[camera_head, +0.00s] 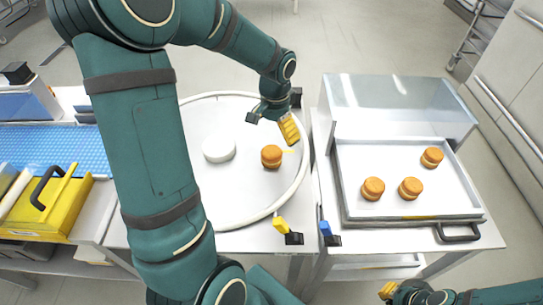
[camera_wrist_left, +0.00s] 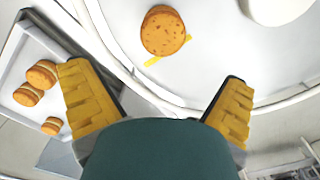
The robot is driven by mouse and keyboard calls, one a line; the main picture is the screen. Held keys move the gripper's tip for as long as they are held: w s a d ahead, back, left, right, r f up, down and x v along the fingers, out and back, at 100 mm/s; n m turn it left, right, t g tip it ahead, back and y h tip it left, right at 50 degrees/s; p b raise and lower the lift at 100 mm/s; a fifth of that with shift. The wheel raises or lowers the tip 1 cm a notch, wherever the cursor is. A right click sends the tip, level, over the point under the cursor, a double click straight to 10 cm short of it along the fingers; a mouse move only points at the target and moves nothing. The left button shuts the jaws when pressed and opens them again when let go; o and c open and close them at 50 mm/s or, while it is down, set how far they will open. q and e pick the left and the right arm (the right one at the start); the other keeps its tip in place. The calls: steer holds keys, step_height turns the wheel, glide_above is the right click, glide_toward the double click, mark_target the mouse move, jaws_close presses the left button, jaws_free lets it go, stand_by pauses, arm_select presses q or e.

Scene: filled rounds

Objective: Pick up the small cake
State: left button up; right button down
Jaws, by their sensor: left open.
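A small round golden-brown cake (camera_head: 271,154) with a pale middle layer sits on the white round table (camera_head: 233,187). It also shows at the top of the left wrist view (camera_wrist_left: 165,32), beside a yellow strip. Three similar cakes (camera_head: 410,187) sit on the metal tray (camera_head: 372,209) at right. My left gripper (camera_head: 274,121) is open and empty, just beyond the cake on the round table. Its yellow fingers (camera_wrist_left: 156,78) are spread wide in the wrist view, apart from the cake. My right gripper (camera_head: 388,291) is partly cut off at the bottom edge, and its opening is unclear.
A white disc (camera_head: 218,148) lies left of the cake. The round table has a raised rim. A clear cover (camera_head: 398,100) stands behind the tray. A yellow bin (camera_head: 58,208) and a blue mat (camera_head: 50,146) are at far left.

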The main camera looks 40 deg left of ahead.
mark_target(271, 151)
arm_select(q)
step_height(271, 151, down, 4)
steer(key=shift+r, duration=0.15)
steer(key=f, duration=0.2)
steer(key=s+f+b, duration=0.1)
steer(key=f, duration=0.1)
steer(key=shift+a+f+b, duration=0.2)
steer(key=shift+b, duration=0.1)
steer(key=shift+f, duration=0.5)
steer(key=c, duration=0.9)
